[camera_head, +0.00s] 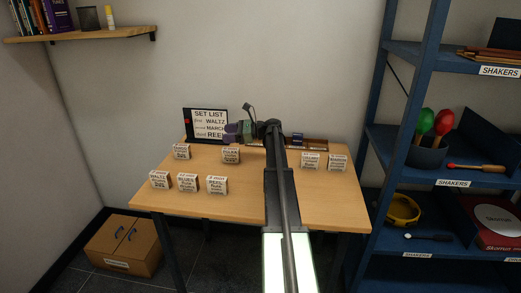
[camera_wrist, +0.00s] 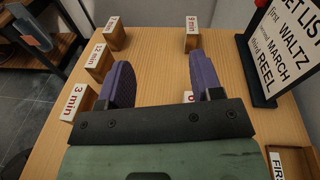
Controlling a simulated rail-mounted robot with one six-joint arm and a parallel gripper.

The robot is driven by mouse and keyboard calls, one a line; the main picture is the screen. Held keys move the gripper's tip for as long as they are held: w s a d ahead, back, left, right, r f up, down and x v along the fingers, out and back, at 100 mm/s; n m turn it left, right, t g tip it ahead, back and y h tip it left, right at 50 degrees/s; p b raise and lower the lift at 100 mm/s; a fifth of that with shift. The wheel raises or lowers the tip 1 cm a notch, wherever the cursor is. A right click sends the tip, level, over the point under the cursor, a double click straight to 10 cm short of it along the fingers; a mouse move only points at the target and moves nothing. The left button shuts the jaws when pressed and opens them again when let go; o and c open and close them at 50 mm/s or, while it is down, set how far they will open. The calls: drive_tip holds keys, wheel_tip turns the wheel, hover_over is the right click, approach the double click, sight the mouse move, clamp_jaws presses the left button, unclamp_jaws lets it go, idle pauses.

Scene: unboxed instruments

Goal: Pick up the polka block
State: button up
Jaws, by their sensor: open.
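The block whose small label seems to read POLKA (camera_head: 231,156) stands on the wooden table in front of the set list board in the head view. My gripper (camera_head: 233,130) is just behind and above it in that view. In the wrist view my gripper (camera_wrist: 165,82) shows two purple fingers spread apart with nothing held. A white block top (camera_wrist: 188,97) peeks out beside the right finger, mostly hidden by the gripper body. It seems to be the same block, but its label is not readable there.
Neighbouring blocks include one marked 9 min (camera_wrist: 192,36), one marked 3 min (camera_wrist: 75,102) and the waltz block (camera_head: 159,180). Two more blocks stand right of my arm (camera_head: 310,160). The set list board (camera_head: 207,122) stands close behind. A blue shelf (camera_head: 405,150) is at right.

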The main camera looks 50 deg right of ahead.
drive_tip(key=m+t+b, duration=0.2)
drive_tip(key=b, duration=0.3)
approach(231, 149)
drive_tip(key=shift+w+a+r, duration=0.9)
drive_tip(key=shift+w+a, duration=0.25)
drive_tip(key=f+b, duration=0.2)
drive_tip(key=b, duration=0.1)
drive_tip(key=shift+d+f+b, duration=0.25)
drive_tip(key=shift+f+b, duration=0.05)
drive_tip(key=shift+f, duration=0.1)
drive_tip(key=shift+d, duration=0.2)
drive_tip(key=shift+w+a+r, duration=0.15)
drive_tip(key=shift+a+r, duration=0.05)
drive_tip(key=shift+r, duration=0.05)
drive_tip(key=x, duration=0.7)
drive_tip(key=shift+w+f, duration=0.1)
drive_tip(key=c, duration=1)
